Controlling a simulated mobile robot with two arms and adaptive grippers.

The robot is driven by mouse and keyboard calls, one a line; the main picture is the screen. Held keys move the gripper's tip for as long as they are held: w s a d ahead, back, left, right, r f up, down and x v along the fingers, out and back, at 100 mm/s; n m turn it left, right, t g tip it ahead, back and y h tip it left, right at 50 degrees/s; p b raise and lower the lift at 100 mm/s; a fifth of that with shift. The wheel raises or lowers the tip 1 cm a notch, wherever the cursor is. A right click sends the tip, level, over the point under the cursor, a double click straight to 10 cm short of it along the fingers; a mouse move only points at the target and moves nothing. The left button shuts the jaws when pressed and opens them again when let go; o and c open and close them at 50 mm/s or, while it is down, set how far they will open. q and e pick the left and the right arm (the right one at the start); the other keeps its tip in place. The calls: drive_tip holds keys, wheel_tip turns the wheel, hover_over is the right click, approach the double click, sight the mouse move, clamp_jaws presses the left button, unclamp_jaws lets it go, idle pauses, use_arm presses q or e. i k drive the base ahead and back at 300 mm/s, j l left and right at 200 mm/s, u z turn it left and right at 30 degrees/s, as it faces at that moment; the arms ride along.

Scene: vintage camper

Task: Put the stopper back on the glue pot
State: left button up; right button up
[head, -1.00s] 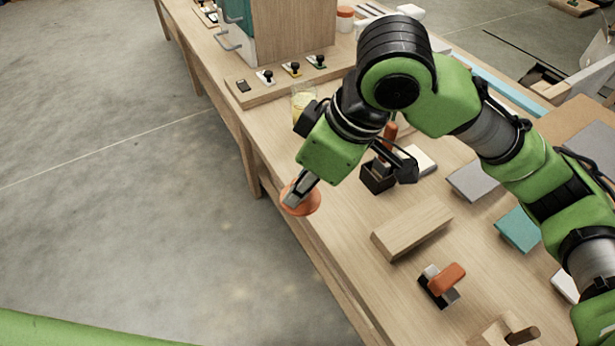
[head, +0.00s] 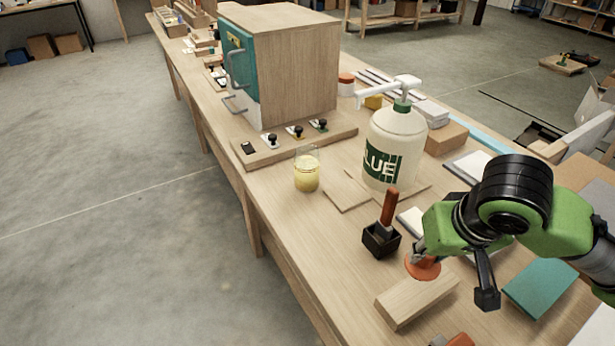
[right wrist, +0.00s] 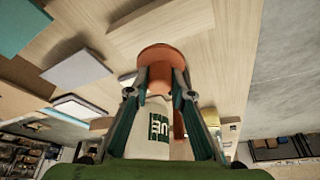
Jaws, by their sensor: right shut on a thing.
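The orange-red stopper (head: 424,269), a round disc, is held by my right gripper (head: 419,254) above the bench, near a wooden block. In the right wrist view the stopper (right wrist: 160,56) sits between the two fingertips (right wrist: 160,76), and the fingers are shut on it. A glass pot (head: 306,172) with yellow contents stands upright near the bench's left edge, with no lid on it. It is up and left of the gripper, well apart from it. A large white bottle (head: 398,130) labelled "GLUE", with a pump top, stands behind. My left gripper is not in view.
A black holder (head: 381,240) with an orange-handled tool stands between the gripper and the glass pot. A wooden block (head: 417,301) lies below the stopper. A cabinet (head: 296,65) and a strip with small knobs (head: 287,144) are farther back. Bare bench lies before the pot.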

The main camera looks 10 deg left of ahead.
sight(306, 160)
drive_tip(key=i+j+z, duration=0.1)
drive_tip(key=j+z, duration=0.3)
drive_tip(key=j, duration=0.15)
drive_tip(key=j+z, duration=0.35)
drive_tip(key=j, duration=0.2)
drive_tip(key=k+j+z, duration=0.1)
drive_tip(key=j+z, duration=0.3)
drive_tip(key=j, duration=0.2)
